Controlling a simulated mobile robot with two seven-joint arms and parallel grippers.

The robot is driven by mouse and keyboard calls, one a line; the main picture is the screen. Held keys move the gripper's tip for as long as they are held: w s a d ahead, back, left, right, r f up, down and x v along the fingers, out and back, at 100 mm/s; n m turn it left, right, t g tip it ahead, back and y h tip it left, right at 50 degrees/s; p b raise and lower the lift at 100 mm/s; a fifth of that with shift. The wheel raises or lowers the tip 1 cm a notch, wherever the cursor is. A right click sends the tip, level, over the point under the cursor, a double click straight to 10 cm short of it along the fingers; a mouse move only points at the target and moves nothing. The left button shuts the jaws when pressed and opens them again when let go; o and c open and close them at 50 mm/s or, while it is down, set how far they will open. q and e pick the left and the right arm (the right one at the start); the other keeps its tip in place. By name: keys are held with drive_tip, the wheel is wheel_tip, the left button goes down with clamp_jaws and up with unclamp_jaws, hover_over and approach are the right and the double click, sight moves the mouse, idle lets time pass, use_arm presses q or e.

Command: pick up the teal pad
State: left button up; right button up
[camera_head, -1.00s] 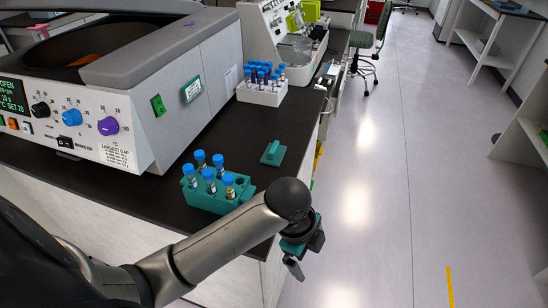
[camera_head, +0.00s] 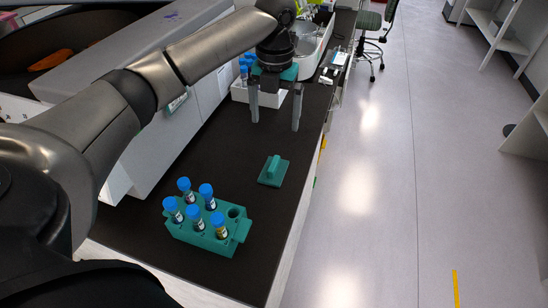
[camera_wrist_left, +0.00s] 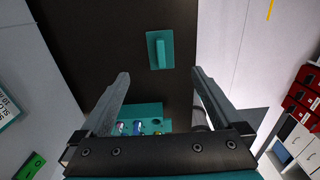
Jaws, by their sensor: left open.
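The teal pad (camera_head: 273,172) lies flat on the dark bench top, with a raised grip bar along its middle. My left gripper (camera_head: 275,124) is open and empty, fingers pointing down, above the bench. In the head view it appears beyond the pad, between the pad and the white tube rack. My right gripper does not show.
A teal rack (camera_head: 229,241) with several blue-capped tubes stands on the bench nearer than the pad. A white rack (camera_head: 240,92) of blue-capped tubes is partly hidden behind my left gripper. The large grey machine borders the bench at left; the bench edge is close at right.

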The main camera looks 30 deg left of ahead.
use_arm(q)
hover_over(274, 162)
wheel_tip(274, 162, down, 6)
drive_tip(key=shift+w+r+b, duration=0.1)
drive_tip(key=shift+r+b, duration=0.15)
drive_tip(key=shift+b, duration=0.05)
wheel_tip(274, 162, down, 4)
drive_tip(key=shift+r, duration=0.2)
drive_tip(key=shift+f, duration=0.45)
wheel_tip(274, 162, down, 4)
drive_tip(key=shift+d+r+b, duration=0.1)
drive_tip(key=shift+r+b, duration=0.05)
drive_tip(key=shift+b, duration=0.25)
drive_tip(key=shift+f, duration=0.55)
drive_tip(key=c, duration=1.3)
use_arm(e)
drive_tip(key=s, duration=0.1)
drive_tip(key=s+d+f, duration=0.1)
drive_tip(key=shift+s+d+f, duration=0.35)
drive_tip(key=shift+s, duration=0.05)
use_arm(q)
drive_tip(key=shift+r, duration=0.15)
wheel_tip(274, 162, up, 20)
drive_tip(key=shift+f+p, duration=0.1)
drive_tip(key=shift+p, duration=1.05)
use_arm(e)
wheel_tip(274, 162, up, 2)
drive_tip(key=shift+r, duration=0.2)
